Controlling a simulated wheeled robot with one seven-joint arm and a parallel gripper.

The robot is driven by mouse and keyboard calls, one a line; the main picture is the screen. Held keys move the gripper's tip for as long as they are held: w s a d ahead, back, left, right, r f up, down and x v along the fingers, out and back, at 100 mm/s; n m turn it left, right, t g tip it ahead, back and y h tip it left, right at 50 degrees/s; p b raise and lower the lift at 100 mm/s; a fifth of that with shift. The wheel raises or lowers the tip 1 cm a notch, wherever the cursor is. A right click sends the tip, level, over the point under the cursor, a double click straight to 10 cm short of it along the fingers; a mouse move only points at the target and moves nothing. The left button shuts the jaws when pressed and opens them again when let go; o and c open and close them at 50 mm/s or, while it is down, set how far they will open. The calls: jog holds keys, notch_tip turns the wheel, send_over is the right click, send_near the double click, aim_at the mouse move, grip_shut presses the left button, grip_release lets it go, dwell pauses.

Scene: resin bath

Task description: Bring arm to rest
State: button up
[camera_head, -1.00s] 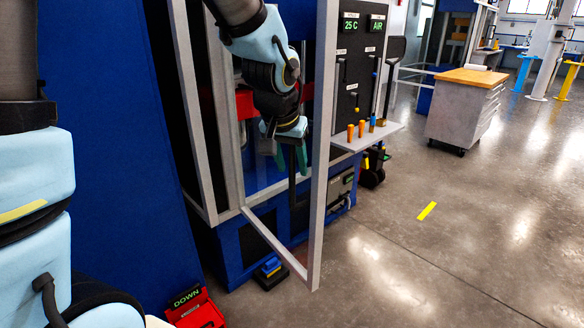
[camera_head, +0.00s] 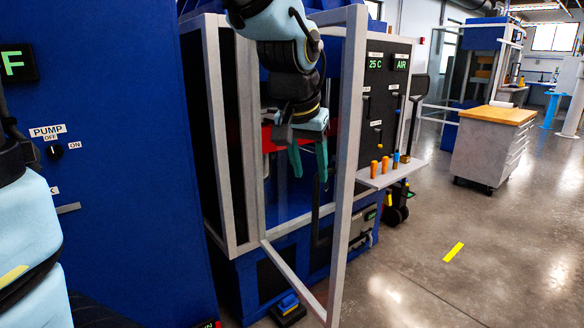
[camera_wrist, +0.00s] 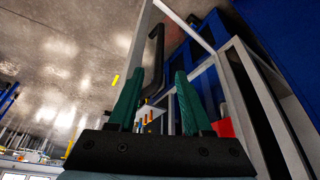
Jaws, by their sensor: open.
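My gripper (camera_head: 308,172) hangs from my pale blue arm in the head view. Its two green fingers point down and stand apart, with nothing between them. It is near the grey door frame (camera_head: 345,150) of the blue machine (camera_head: 245,285), whose upright stands to the right of the fingers. In the wrist view the green fingers of my gripper (camera_wrist: 156,85) are also spread and empty. A black bent handle (camera_wrist: 157,50) shows beyond them. Whether any finger touches the frame cannot be told.
A control panel (camera_head: 374,110) reading 25 C and AIR stands right of the frame, above a shelf (camera_head: 395,176) with orange and blue pegs. A blue wall with a PUMP knob (camera_head: 55,151) is at left. A wooden-topped cabinet (camera_head: 490,150) stands at right; the floor before it is clear.

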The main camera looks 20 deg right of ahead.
jog(key=w+a+f+n+y, duration=0.1)
jog(key=a+f+n, duration=0.2)
jog(key=a, duration=1.1)
jog(key=w+a+f+n+g+y, duration=0.1)
jog(key=a+f+n, duration=0.3)
jog(key=a+f, duration=0.6)
jog(key=a+y, duration=0.1)
jog(key=a, duration=0.3)
jog(key=shift+w+f+n+g, duration=0.15)
jog(key=shift+f+n+g, duration=0.15)
